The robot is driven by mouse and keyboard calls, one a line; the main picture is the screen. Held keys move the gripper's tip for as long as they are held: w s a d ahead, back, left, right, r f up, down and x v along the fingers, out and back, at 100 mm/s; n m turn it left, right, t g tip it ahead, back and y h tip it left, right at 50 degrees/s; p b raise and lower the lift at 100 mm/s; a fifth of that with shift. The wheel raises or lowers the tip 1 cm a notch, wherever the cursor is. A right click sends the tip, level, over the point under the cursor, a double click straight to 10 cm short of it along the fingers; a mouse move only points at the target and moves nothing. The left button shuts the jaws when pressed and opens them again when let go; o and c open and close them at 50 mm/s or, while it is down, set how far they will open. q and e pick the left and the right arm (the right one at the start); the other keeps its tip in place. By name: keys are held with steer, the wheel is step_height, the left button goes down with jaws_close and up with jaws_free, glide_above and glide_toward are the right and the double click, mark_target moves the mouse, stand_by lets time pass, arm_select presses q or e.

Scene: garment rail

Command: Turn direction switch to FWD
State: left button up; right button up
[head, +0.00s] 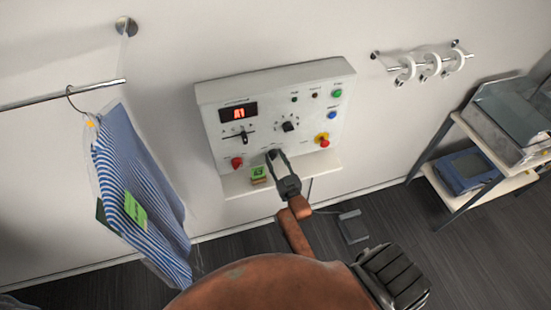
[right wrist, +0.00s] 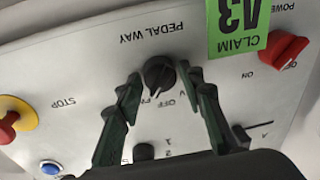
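The direction switch is a black rotary knob (right wrist: 158,74) under the label "PEDAL WAY", which appears upside down in the right wrist view. My right gripper (right wrist: 159,71) is open, with one fingertip on each side of the knob and small gaps visible. My left gripper is not in view.
The panel has a red display (head: 239,113), a dial (head: 289,126), a red power switch (head: 237,162) and a yellow-red stop button (head: 321,139). A green claim tag (head: 258,173) is on the ledge. A striped shirt (head: 135,180) hangs left; a shelf unit (head: 447,197) stands right.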

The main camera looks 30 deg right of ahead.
steer(key=shift+o, duration=1.1)
steer(key=shift+s, duration=0.1)
steer(key=s+a, duration=0.1)
steer(key=s, duration=1)
steer(key=shift+s+a+f, duration=0.35)
steer(key=shift+a+f, duration=0.05)
